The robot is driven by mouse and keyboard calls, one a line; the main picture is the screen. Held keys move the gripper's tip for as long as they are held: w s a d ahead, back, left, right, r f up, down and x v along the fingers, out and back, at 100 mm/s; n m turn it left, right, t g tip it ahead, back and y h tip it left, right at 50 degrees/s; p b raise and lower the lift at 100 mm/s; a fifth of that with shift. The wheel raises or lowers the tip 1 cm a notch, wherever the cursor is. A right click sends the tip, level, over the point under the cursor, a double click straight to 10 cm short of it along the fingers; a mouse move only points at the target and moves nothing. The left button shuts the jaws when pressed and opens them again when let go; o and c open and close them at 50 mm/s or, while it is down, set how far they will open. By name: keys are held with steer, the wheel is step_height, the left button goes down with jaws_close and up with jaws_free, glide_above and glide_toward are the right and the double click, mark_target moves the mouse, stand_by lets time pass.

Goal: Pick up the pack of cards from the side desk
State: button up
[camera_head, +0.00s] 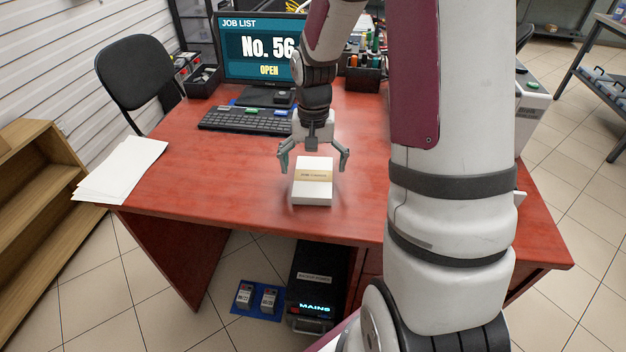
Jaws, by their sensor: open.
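A white box-shaped pack (313,190) with a tan band across its top lies on the reddish wooden desk (235,172). It looks like the pack of cards, but the print on the band is too small to read surely. My gripper (313,162) is open and points down at the far end of the pack. Its two fingers stand apart, one to the left and one to the right of the pack. No contact shows between fingers and pack, and I cannot tell the exact height of the fingertips above the desk.
A keyboard (240,119) and a monitor (258,50) stand behind my gripper. Paper sheets (122,168) lie at the desk's left edge. A black chair (140,72) is at the back left. The desk around the pack is clear. My arm hides part of the right side.

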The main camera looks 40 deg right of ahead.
steer(key=shift+f, duration=1.3)
steer(key=c, duration=1.4)
steer(key=shift+c, duration=0.2)
steer(key=shift+r, duration=0.2)
